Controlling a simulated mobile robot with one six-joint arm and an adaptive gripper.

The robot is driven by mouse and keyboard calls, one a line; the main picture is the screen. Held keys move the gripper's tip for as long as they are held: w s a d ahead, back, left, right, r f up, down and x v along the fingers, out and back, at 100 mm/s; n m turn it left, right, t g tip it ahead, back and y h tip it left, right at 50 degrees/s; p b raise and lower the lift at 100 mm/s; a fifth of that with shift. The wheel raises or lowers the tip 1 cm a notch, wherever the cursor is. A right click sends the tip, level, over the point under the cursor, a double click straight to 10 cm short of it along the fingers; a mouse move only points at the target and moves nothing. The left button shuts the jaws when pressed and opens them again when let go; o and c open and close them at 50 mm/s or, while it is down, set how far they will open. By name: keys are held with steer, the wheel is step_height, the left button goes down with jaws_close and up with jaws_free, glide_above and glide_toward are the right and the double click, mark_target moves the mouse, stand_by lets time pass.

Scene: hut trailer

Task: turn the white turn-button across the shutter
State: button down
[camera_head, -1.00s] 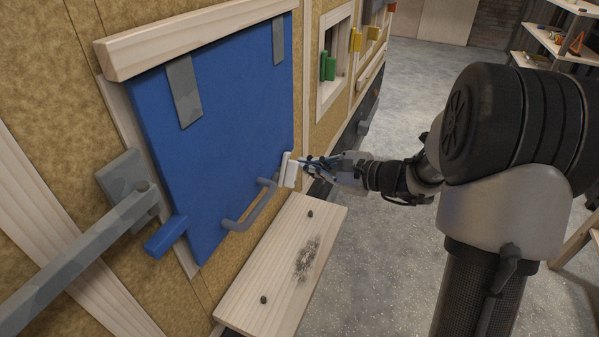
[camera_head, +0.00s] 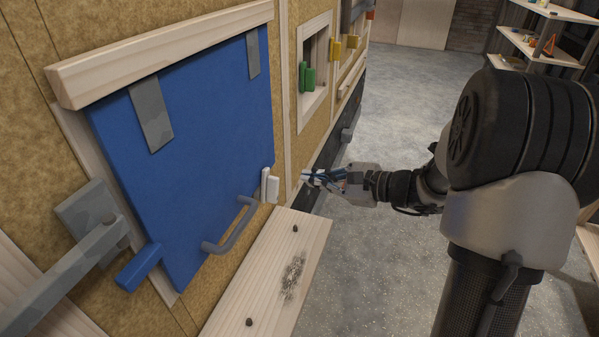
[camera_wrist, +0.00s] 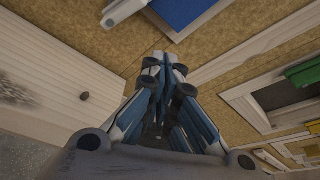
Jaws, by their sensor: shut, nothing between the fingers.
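The blue shutter (camera_head: 190,140) hangs closed against the wall; its corner also shows at the top of the wrist view (camera_wrist: 188,12). The white turn-button (camera_head: 271,188) sits at the shutter's lower right edge. It looks roughly upright, along the edge; whether any of it overlaps the shutter I cannot tell. A white piece, likely the button, shows at the top of the wrist view (camera_wrist: 122,12). My gripper (camera_head: 306,177) is shut and empty, to the right of the button with a gap between. Its closed fingertips (camera_wrist: 167,66) point toward the wall.
A grey handle (camera_head: 231,226) sticks out low on the shutter. A wooden shelf (camera_head: 262,285) juts out below it, with dark knobs. A blue peg (camera_head: 139,267) and grey bar (camera_head: 75,245) are at left. Green blocks (camera_head: 307,78) stand in a window at right.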

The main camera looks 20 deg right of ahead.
steer(key=s+d, duration=0.1)
steer(key=s, duration=0.2)
steer(key=s+d, duration=0.1)
steer(key=shift+s+d+r+p, duration=0.15)
steer(key=shift+s+d+p, duration=0.05)
steer(key=shift+d+p, duration=0.2)
steer(key=shift+a, duration=0.1)
